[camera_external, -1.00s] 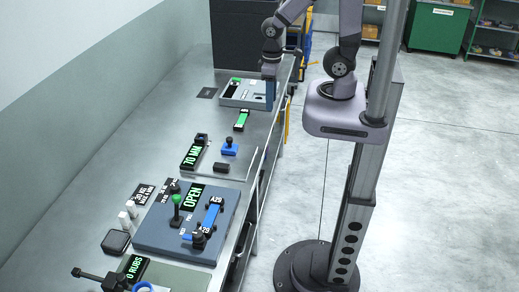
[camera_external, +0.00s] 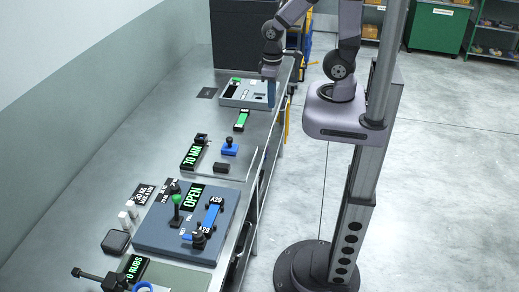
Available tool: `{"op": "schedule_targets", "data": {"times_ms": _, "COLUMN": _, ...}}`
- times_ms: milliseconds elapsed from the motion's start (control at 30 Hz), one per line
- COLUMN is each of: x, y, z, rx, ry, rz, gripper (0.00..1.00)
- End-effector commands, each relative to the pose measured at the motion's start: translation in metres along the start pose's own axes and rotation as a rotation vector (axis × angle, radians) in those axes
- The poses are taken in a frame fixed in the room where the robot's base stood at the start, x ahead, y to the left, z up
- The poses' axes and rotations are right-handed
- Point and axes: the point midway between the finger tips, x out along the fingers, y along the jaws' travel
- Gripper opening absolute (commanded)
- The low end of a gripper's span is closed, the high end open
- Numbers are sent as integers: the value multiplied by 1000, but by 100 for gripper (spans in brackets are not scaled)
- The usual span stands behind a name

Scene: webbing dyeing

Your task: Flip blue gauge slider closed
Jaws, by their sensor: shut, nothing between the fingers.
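A blue block with a black knob (camera_external: 229,148) sits on the bench beside a green-lit display reading 70 MM (camera_external: 193,155); it looks like the blue gauge slider. My gripper (camera_external: 271,101) is shut and empty at the far end of the bench, by the right side of a grey panel (camera_external: 229,101). It points down, well beyond the blue block and apart from it. A narrow blue part shows at its tip; I cannot tell whether it touches the panel.
A dark blue panel (camera_external: 152,238) nearer the camera carries a green-knobbed lever (camera_external: 176,212), an OPEN display (camera_external: 192,197) and a blue bar (camera_external: 211,216) between A26 and A28 labels. A small black block (camera_external: 221,168) lies near the slider.

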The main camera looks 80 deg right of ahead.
Motion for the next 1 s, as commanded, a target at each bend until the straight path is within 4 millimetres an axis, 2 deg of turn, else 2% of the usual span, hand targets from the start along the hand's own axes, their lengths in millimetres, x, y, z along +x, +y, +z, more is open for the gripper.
{"op": "schedule_targets", "data": {"times_ms": 200, "x": 65, "y": 19, "z": 18, "rx": 95, "ry": -106, "rz": -6, "gripper": 0}}
{"op": "schedule_targets", "data": {"times_ms": 267, "x": 85, "y": 26, "z": 18, "rx": 130, "ry": -135, "rz": -10, "gripper": 0}}
{"op": "schedule_targets", "data": {"times_ms": 367, "x": 114, "y": 42, "z": -4, "rx": 195, "ry": -145, "rz": -19, "gripper": 0}}
{"op": "schedule_targets", "data": {"times_ms": 400, "x": 123, "y": 49, "z": -17, "rx": 225, "ry": -138, "rz": -25, "gripper": 0}}
{"op": "schedule_targets", "data": {"times_ms": 533, "x": 143, "y": 70, "z": -61, "rx": 312, "ry": -118, "rz": -50, "gripper": 0}}
{"op": "schedule_targets", "data": {"times_ms": 633, "x": 150, "y": 82, "z": -91, "rx": 389, "ry": -108, "rz": -74, "gripper": 0}}
{"op": "schedule_targets", "data": {"times_ms": 767, "x": 147, "y": 93, "z": -128, "rx": 512, "ry": -101, "rz": -111, "gripper": 0}}
{"op": "schedule_targets", "data": {"times_ms": 867, "x": 134, "y": 96, "z": -157, "rx": 616, "ry": -95, "rz": -145, "gripper": 0}}
{"op": "schedule_targets", "data": {"times_ms": 1000, "x": 97, "y": 92, "z": -194, "rx": 780, "ry": -89, "rz": -206, "gripper": 0}}
